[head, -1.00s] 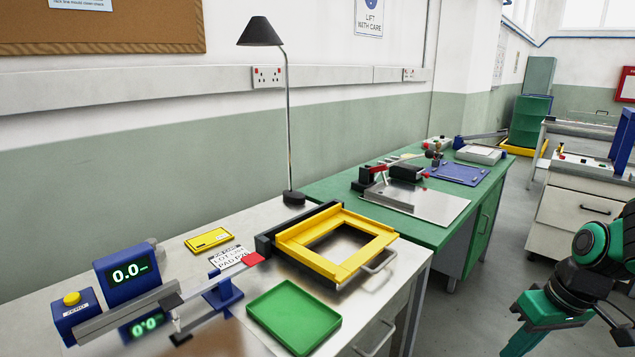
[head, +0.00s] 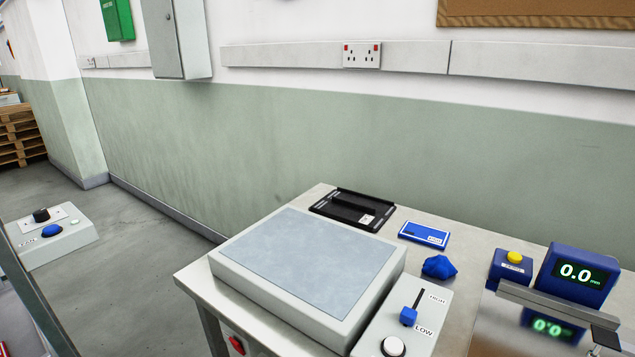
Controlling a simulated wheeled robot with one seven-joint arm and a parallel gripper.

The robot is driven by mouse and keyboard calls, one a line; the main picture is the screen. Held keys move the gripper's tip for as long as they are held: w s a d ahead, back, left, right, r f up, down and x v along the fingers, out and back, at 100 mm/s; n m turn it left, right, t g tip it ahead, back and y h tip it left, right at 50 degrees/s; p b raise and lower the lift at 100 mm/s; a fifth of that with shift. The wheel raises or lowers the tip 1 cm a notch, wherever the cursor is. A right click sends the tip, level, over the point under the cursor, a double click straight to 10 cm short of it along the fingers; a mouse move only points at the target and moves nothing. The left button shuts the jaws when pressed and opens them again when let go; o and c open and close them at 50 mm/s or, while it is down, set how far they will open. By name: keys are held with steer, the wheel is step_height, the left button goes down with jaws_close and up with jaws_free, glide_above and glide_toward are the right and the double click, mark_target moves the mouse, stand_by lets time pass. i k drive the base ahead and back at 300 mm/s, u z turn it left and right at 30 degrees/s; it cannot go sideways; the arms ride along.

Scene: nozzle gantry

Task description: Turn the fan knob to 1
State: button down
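A sloped grey control box (head: 60,238) at the left has a black knob (head: 41,215) on a white plate, a blue knob (head: 52,231) and a small pale green lamp or button. My gripper is not in view.
A light bench (head: 464,232) carries a grey flat-topped unit (head: 300,265), a HIGH/LOW slider box (head: 420,322), a black tray (head: 352,208), a blue card (head: 424,234), a faceted blue object (head: 439,267) and a gauge (head: 577,275). Floor (head: 125,270) shows between bench and control box.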

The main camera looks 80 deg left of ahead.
mark_target(42, 216)
steer(key=u, duration=3.95)
steer(key=k, duration=0.9)
steer(key=i, duration=0.85)
steer(key=z, duration=0.05)
